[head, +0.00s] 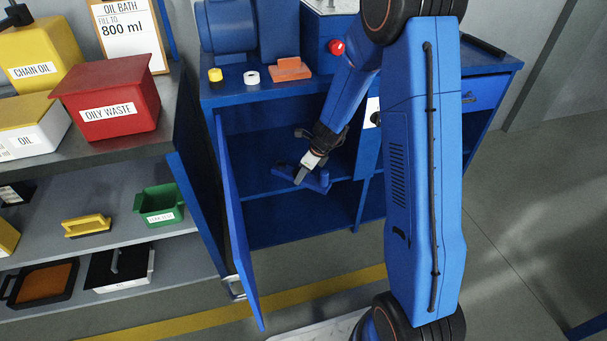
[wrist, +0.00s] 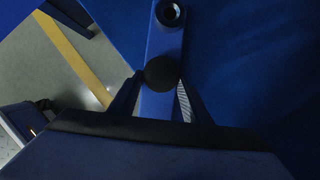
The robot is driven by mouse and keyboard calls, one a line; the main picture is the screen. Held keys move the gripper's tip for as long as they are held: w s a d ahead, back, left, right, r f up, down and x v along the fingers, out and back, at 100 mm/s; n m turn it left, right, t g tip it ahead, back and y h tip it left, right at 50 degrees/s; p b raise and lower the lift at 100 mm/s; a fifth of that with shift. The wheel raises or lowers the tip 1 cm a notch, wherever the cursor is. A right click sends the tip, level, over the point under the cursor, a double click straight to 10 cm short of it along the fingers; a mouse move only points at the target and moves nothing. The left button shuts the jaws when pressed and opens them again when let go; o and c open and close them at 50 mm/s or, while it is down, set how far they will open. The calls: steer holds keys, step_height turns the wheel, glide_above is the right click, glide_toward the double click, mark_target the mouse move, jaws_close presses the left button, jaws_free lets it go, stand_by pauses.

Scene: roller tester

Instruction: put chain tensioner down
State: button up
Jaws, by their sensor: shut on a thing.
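The chain tensioner (head: 317,181) is a blue bar-shaped part, seen in the head view at the front of the open blue cabinet, level with its inner shelf. In the wrist view the tensioner (wrist: 165,45) shows as a blue arm with a dark ringed hole at its far end and a dark round knob between my fingers. My gripper (head: 303,176) is shut on it; the fingers also show in the wrist view (wrist: 158,95). I cannot tell whether the tensioner touches the shelf (head: 262,186). Its underside is hidden.
The cabinet door (head: 238,215) stands open to the left of my gripper. A yellow cap, a white ring and an orange block (head: 290,68) lie on the cabinet top. A rack with a red oily waste bin (head: 108,98) stands at left. The cabinet's lower compartment (head: 290,222) looks empty.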

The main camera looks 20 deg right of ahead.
steer(key=shift+f, duration=0.1)
steer(key=o, duration=1.4)
steer(key=s+d+r+n, duration=0.1)
steer(key=s+r+n, duration=0.3)
steer(key=r, duration=0.6)
steer(key=s+d+r+n, duration=0.1)
steer(key=s+r+n, duration=0.1)
steer(key=s+r, duration=0.6)
steer(key=s+d+r+n+h, duration=0.1)
steer(key=s+r+n, duration=0.3)
steer(key=s+n, duration=0.3)
steer(key=s+d+r+n+t+h, duration=0.1)
steer(key=s+r+n, duration=0.3)
steer(key=s+n, duration=0.3)
steer(key=s+d+r+n+h, duration=0.1)
steer(key=s+r+n, duration=0.3)
steer(key=s, duration=0.9)
steer(key=shift+d+r+n+t, duration=0.15)
steer(key=shift+d+n, duration=0.15)
steer(key=shift+n, duration=0.45)
steer(key=shift+d+f+n+t, duration=0.15)
steer(key=shift+d+n, duration=0.1)
steer(key=shift+n, duration=0.5)
